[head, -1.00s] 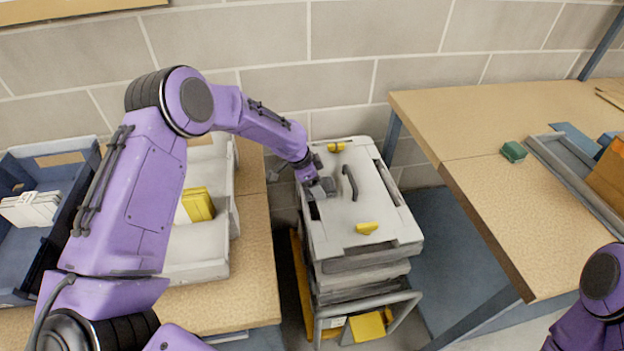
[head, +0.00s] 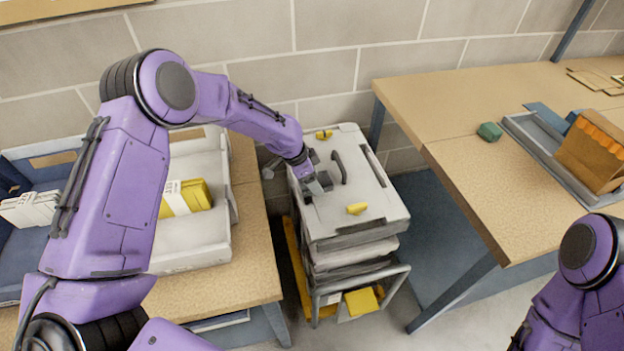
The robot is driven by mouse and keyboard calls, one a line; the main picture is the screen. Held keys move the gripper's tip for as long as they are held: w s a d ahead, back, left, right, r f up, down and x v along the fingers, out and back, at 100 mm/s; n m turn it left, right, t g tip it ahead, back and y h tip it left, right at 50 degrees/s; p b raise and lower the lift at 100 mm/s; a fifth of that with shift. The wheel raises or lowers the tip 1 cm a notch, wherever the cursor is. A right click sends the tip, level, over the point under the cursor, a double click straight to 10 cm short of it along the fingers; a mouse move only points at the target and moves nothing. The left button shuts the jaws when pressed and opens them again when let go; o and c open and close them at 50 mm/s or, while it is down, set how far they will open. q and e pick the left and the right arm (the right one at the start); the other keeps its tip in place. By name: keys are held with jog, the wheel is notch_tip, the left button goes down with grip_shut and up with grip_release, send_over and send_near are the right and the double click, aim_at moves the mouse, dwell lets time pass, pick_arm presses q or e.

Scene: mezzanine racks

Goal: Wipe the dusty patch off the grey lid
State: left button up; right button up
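The grey lid (head: 366,211) is the pale top of a stacked case on a small trolley. It has a dark curved handle (head: 340,167) and yellow latches (head: 357,208) at its near and far ends. No dusty patch can be made out on it. My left gripper (head: 319,185) points down at the left part of the lid, left of the handle. It is at or just above the surface; contact cannot be told. Its fingers are small and dark, so whether they hold anything is unclear. My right arm shows at the lower right, its gripper out of frame.
A left table (head: 232,271) carries a white bin (head: 190,257) with a yellow item (head: 186,197). A block wall stands behind.

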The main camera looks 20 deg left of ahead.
pick_arm(q)
jog(key=shift+r+p, duration=1.75)
jog(key=shift+r, duration=0.75)
